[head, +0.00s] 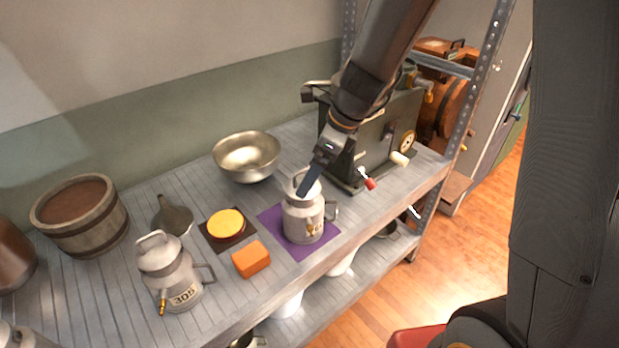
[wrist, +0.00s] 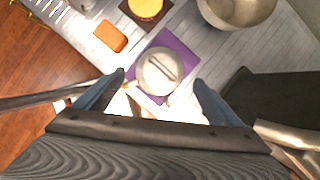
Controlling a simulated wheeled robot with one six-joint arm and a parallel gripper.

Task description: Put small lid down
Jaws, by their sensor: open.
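A small grey metal can (head: 303,218) stands upright on a purple mat (head: 272,217) on the shelf. The small lid (wrist: 158,71), round with a bar handle, appears to sit on top of the can. In the head view the lid (head: 296,186) is partly hidden by my gripper (head: 309,182). In the wrist view my gripper (wrist: 159,80) is open, with one finger on each side of the can and lid, apart from them. Nothing is held between the fingers.
A second can (head: 172,272), an orange block (head: 251,259), a yellow round piece (head: 226,223) on a dark mat, a metal bowl (head: 247,157) and a wooden tub (head: 82,216) stand to the left. A dark machine (head: 372,137) is close behind on the right.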

